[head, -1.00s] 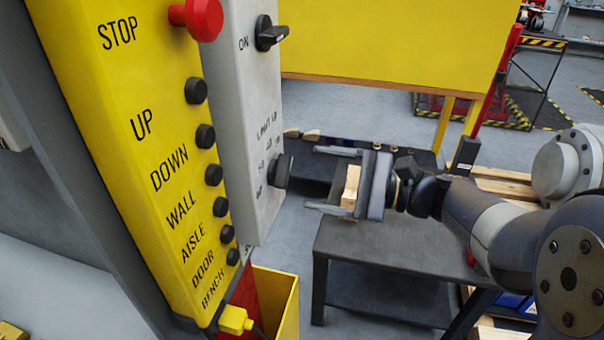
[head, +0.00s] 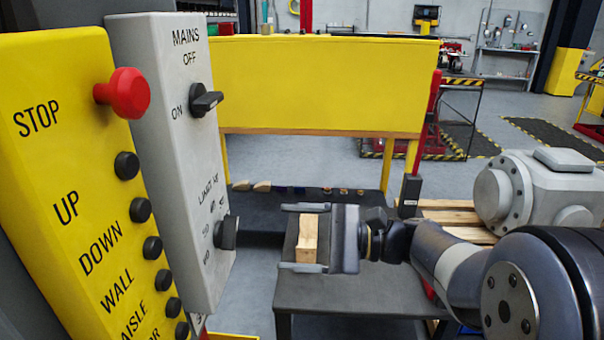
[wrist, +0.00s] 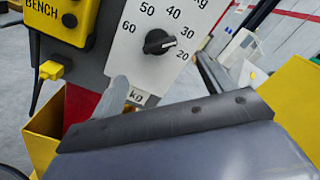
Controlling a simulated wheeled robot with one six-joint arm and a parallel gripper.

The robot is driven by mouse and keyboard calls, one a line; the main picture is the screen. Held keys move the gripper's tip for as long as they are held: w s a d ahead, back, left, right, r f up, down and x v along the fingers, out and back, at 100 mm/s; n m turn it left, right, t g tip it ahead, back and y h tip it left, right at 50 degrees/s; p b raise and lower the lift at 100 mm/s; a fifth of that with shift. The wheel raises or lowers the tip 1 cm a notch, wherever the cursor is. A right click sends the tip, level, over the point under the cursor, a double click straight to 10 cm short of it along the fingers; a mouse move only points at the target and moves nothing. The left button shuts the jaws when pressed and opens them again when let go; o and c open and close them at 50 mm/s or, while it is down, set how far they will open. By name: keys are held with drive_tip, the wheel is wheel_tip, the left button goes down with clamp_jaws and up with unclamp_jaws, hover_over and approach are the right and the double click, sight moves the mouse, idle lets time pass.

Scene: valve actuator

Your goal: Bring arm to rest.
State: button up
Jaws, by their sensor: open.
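My gripper (head: 290,238) is open in the middle of the head view, fingers pointing left. Its two grey fingers are spread apart. A pale wooden block (head: 308,240) shows between them; I cannot tell whether it lies on the bench behind. The fingertips are apart from the black limit knob (head: 227,233) on the grey control box (head: 165,150). In the wrist view, the knob (wrist: 159,41) sits on a scale marked 20 to 60, beyond the fingers. My arm (head: 450,255) stretches in from the right.
A yellow button panel (head: 60,190) with a red stop button (head: 122,93) stands close at left. A dark bench (head: 350,295) is below my gripper. A yellow board (head: 320,85) stands behind. A grey valve actuator (head: 545,190) is at right. A yellow bin (wrist: 42,135) shows in the wrist view.

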sight(235, 235)
drive_tip(key=a, duration=0.9)
drive_tip(key=shift+w+a, duration=0.35)
drive_tip(key=shift+a, duration=0.05)
drive_tip(key=d, duration=1.1)
drive_tip(key=a, duration=1.1)
drive_tip(key=shift+a, duration=0.15)
drive_tip(key=n+b, duration=0.5)
drive_tip(key=n, duration=0.2)
drive_tip(key=n+b, duration=0.5)
drive_tip(key=n, duration=0.2)
drive_tip(key=n+b, duration=0.6)
drive_tip(key=n, duration=0.1)
drive_tip(key=shift+s+r, duration=0.1)
drive_tip(key=shift+s, duration=0.25)
drive_tip(key=shift+d, duration=0.2)
